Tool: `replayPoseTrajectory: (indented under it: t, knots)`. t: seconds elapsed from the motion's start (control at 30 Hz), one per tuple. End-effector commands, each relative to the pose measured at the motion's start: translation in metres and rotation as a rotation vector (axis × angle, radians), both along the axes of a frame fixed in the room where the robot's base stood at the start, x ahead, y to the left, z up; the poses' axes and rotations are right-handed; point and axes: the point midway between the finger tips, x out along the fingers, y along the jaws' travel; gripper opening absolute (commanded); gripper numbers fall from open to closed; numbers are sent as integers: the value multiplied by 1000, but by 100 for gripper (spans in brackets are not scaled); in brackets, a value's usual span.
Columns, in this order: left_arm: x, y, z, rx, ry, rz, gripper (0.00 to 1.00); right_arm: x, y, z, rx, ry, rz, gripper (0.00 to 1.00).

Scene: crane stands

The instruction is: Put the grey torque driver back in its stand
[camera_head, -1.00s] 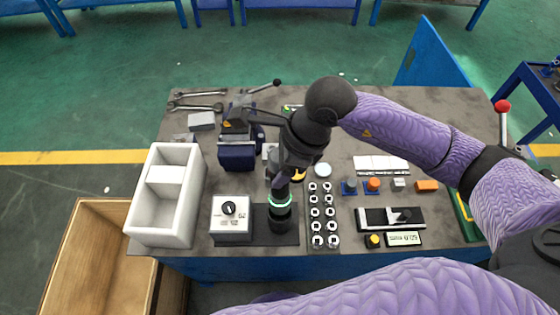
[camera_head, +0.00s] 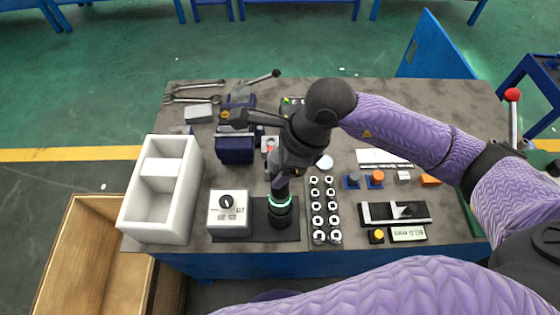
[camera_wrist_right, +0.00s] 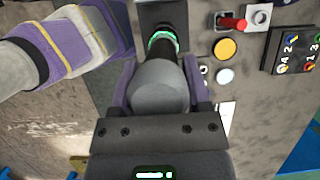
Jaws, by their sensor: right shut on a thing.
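My right gripper (camera_head: 279,181) is over the black stand at the front of the bench. In the right wrist view the gripper (camera_wrist_right: 160,98) is shut on the grey torque driver (camera_wrist_right: 159,90), with a purple finger on each side of its rounded grey end. The driver's dark lower part runs down to a lit green ring. The stand (camera_head: 279,217) has a round black holder below that ring on a flat black plate. The driver looks about upright and in line with the holder; how deep it sits I cannot tell. My left gripper is out of view.
A grey box with a dial (camera_head: 230,212) stands just left of the holder. A tray of sockets (camera_head: 325,211) is close on the right. A white bin (camera_head: 162,194) stands at the left edge, and a dark blue vise (camera_head: 236,147) is behind. Switches and small parts lie farther right.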

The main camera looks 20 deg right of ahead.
Motion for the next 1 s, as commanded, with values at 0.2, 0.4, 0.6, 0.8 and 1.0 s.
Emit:
replayPoseTrajectory:
  t: [0.2,0.4,0.6,0.8,1.0]
  knots:
    - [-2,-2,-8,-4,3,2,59,0,0,-8,1,-3,0,0]
    - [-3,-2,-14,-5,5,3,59,0,0,-15,1,-3,0,0]
    - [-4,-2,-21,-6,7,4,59,0,0,-22,1,-3,0,0]
    - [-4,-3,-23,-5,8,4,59,0,0,-25,1,-3,0,76]
    - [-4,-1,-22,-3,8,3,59,0,0,-25,1,-1,0,100]
